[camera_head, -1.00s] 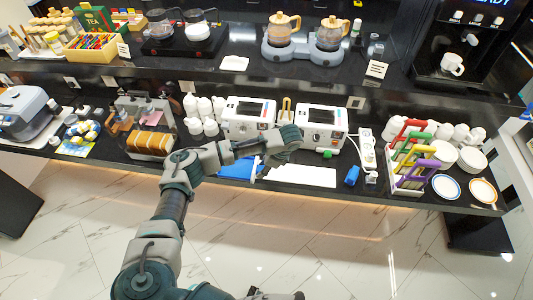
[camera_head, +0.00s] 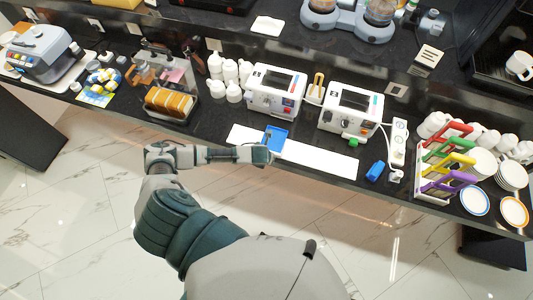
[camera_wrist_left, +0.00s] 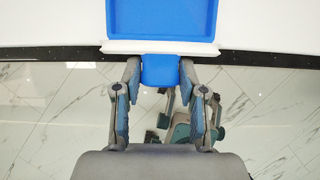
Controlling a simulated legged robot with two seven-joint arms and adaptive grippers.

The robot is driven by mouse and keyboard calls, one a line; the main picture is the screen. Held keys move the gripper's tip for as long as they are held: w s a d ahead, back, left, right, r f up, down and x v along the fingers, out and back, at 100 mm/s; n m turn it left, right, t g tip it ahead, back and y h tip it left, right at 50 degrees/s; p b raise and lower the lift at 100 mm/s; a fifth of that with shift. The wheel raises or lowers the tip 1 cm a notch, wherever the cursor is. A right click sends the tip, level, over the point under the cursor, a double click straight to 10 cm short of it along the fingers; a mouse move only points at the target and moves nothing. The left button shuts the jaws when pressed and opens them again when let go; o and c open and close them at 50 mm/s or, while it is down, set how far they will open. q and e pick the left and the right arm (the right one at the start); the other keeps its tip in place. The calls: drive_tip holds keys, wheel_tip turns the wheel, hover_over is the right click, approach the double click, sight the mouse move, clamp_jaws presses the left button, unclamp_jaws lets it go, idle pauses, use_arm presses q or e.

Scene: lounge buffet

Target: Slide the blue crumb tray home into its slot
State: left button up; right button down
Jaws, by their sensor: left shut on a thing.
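The blue crumb tray (camera_head: 277,134) is over the white mat, in front of the left white toaster (camera_head: 262,104). It is outside the toaster. In the left wrist view the tray (camera_wrist_left: 160,20) has a raised rim, a white front plate (camera_wrist_left: 160,48) and a blue tab handle (camera_wrist_left: 160,70). My left gripper (camera_head: 264,156) is at the tray's near side, its fingers on both sides of the tab (camera_wrist_left: 160,66). It is shut on the tray's tab. The slot itself cannot be made out.
A second white toaster (camera_head: 343,115) with a green part (camera_head: 350,141) stands to the right. A blue object (camera_head: 375,171) and a power strip (camera_head: 398,142) lie beyond it. The white mat (camera_head: 325,160) is bare to the tray's right. A bread loaf (camera_head: 168,103) sits left.

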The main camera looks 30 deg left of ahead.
sight(272, 146)
use_arm(q)
drive_tip(key=shift+w+d, duration=0.1)
drive_tip(key=shift+d, duration=0.1)
drive_tip(key=shift+a+p, duration=0.15)
drive_tip(key=shift+p, duration=0.35)
drive_tip(key=shift+w+a, duration=0.1)
drive_tip(key=shift+a, duration=0.2)
drive_tip(key=w, duration=0.1)
drive_tip(key=w+a+b, duration=0.1)
drive_tip(key=w, duration=0.1)
drive_tip(key=shift+w+a+f, duration=0.15)
drive_tip(key=shift+w+f, duration=0.05)
drive_tip(key=shift+w, duration=0.05)
drive_tip(key=shift+w+d+r, duration=0.15)
drive_tip(key=shift+w+d, duration=0.2)
drive_tip(key=shift+w, duration=0.4)
drive_tip(key=shift+w+a, duration=0.1)
drive_tip(key=shift+a, duration=0.45)
drive_tip(key=shift+d, duration=0.2)
drive_tip(key=shift+d+r, duration=0.2)
drive_tip(key=shift+d, duration=0.1)
drive_tip(key=shift+d+p, duration=0.15)
drive_tip(key=shift+p, duration=0.2)
use_arm(e)
drive_tip(key=shift+w+r, duration=0.15)
drive_tip(key=shift+r, duration=0.15)
